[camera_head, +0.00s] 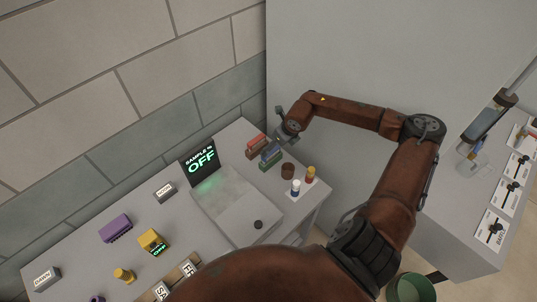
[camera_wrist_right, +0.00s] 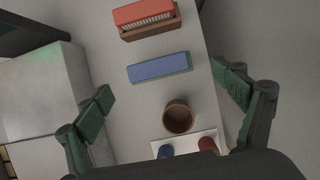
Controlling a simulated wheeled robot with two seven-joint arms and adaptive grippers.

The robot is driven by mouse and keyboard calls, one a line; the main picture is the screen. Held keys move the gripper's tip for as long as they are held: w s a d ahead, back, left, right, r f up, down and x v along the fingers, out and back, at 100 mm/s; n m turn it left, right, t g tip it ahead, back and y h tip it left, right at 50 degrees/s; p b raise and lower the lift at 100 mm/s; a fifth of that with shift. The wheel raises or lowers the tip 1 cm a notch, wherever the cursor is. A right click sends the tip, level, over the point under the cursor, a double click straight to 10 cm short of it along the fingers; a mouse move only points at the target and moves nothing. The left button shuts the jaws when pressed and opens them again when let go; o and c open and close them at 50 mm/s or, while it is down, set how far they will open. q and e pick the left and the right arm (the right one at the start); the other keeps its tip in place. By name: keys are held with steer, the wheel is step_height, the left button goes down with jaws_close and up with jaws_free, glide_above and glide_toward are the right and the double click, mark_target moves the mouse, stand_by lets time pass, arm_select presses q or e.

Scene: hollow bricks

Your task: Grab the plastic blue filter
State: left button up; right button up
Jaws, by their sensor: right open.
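The blue filter (camera_wrist_right: 159,68) is a long blue block with a green lower edge. In the right wrist view it lies across the upper middle, between the lines of my two fingers. In the head view it appears as a small blue and green block (camera_head: 271,158) on the grey table, just below my right gripper (camera_head: 285,134). My right gripper (camera_wrist_right: 168,92) is open and empty, with its green-padded fingers spread wide to either side. It does not appear to touch the blue filter. My left gripper is in neither view.
A red block in a brown holder (camera_wrist_right: 147,20) lies beyond the filter. A brown cup (camera_wrist_right: 178,117) and a white card (camera_wrist_right: 191,140) with two small bottles stand nearer. A pale box with an OFF screen (camera_head: 202,160) stands left. The table's right edge is close.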

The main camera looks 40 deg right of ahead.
mark_target(271, 152)
steer(key=x, duration=0.7)
steer(key=shift+s+a+f+p, duration=0.1)
steer(key=shift+s+a+p, duration=0.1)
steer(key=shift+p, duration=0.2)
steer(key=c, duration=1.2)
steer(key=shift+c, duration=0.2)
